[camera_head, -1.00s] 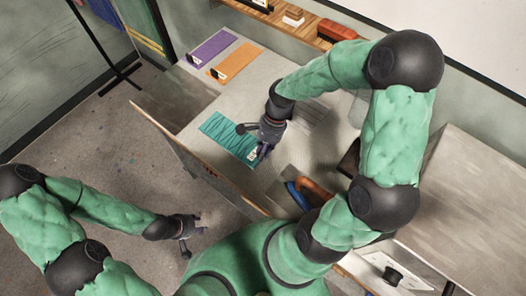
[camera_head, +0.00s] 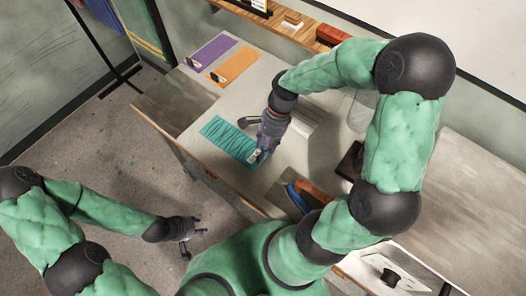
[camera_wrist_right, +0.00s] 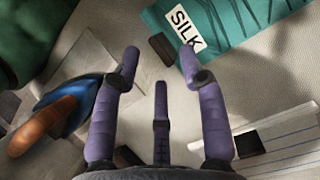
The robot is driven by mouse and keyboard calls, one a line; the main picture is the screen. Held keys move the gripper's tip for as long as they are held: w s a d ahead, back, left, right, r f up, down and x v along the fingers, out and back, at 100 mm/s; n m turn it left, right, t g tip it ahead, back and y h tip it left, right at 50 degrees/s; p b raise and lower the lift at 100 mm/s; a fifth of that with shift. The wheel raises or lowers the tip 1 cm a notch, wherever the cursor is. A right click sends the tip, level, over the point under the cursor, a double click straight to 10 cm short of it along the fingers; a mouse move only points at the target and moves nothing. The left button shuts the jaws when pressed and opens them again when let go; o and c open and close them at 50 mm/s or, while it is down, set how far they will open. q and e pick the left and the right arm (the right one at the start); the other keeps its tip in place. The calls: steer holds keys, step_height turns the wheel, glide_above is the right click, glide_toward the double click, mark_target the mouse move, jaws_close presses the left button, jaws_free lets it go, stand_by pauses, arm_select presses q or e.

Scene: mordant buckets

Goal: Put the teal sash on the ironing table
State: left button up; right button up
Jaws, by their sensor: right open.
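The teal sash (camera_head: 226,138) lies flat on the pale ironing table (camera_head: 210,170), with dark wavy lines across it. Its SILK label (camera_wrist_right: 188,28) shows at the top of the right wrist view, by the teal cloth (camera_wrist_right: 255,20). My right gripper (camera_head: 257,138) is over the label end of the sash. In its wrist view its fingers (camera_wrist_right: 160,70) are spread with nothing between them; one tip overlaps the label in the picture, and I cannot tell if it touches. My left gripper (camera_head: 190,236) hangs open and empty over the floor at the left.
A blue iron with a brown handle (camera_head: 299,196) stands at the table's near right. A purple strip (camera_head: 212,50) and an orange strip (camera_head: 236,66) lie at the far end. A shelf (camera_head: 285,28) runs along the wall. Pale table surface is clear between strips and sash.

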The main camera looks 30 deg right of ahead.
steer(key=p+v, duration=0.1)
steer(key=v, duration=0.7)
steer(key=shift+r+p, duration=0.15)
steer(key=shift+p, duration=0.2)
